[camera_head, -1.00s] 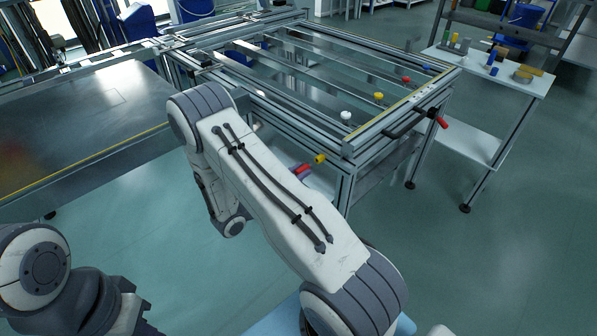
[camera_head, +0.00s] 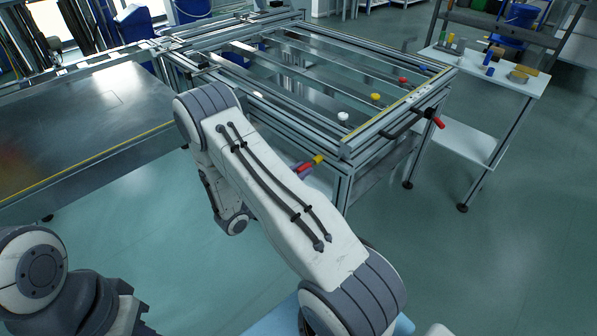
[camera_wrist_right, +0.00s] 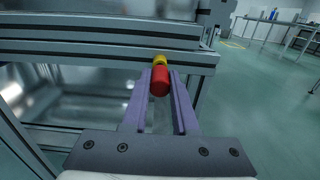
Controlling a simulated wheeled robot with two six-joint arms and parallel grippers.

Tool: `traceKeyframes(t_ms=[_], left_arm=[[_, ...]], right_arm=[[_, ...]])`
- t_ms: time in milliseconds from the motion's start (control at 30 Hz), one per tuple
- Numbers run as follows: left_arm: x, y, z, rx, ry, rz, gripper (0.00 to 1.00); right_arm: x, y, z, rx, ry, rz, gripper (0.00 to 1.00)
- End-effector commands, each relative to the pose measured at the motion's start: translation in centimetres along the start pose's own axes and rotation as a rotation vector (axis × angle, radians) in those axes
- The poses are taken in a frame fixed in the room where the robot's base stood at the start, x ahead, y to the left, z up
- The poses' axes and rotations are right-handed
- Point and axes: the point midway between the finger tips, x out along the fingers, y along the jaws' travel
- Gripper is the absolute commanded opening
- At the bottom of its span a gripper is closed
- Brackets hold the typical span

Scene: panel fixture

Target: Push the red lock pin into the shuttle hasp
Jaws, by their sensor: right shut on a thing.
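The red lock pin (camera_wrist_right: 160,85) is between the purple fingers of my right gripper (camera_wrist_right: 160,78), which is shut on it. In the head view the pin (camera_head: 305,168) shows just past my right arm, which hides the gripper. A yellow piece (camera_wrist_right: 159,60), which looks like the shuttle hasp, is on the near side of the panel fixture, directly ahead of the pin. In the head view the yellow piece (camera_head: 318,160) and the pin look close together or touching. How deep the pin sits cannot be seen. My left gripper's fingers are not in view.
The fixture frame (camera_head: 345,158) carries white, yellow and red knobs along its rail and a red-ended handle (camera_head: 438,121) at its right corner. A metal table (camera_head: 80,130) stands at left, a white side table (camera_head: 510,82) at right. Open floor lies in front.

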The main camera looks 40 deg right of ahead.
Motion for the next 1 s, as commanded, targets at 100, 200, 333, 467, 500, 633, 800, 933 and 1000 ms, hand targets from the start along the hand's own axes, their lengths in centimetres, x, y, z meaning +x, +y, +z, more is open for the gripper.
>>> traceKeyframes(t_ms=[100,200,333,467,500,633,800,933,1000], left_arm=[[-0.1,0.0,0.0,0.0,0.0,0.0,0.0],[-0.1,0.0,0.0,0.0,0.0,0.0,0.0],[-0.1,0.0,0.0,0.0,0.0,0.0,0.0],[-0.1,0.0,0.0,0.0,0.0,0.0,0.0],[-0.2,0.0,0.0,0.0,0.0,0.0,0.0],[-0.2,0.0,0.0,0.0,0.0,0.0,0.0],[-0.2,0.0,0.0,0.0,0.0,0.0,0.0],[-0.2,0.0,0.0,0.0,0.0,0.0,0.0],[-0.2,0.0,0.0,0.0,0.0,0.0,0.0]], right_arm=[[0.3,0.0,0.0,0.0,0.0,0.0,0.0],[0.5,0.0,0.0,0.0,0.0,0.001,0.0],[0.8,0.0,0.0,0.0,0.0,0.0,0.0],[1.1,0.0,0.0,0.0,0.0,-0.001,0.0],[1.2,0.0,0.0,0.0,0.0,-0.001,0.0],[1.4,0.0,0.0,0.0,0.0,0.001,0.0],[1.8,0.0,0.0,0.0,0.0,0.0,0.0],[2.0,0.0,0.0,0.0,0.0,0.0,0.46],[1.9,0.0,0.0,0.0,0.0,0.0,0.62]])
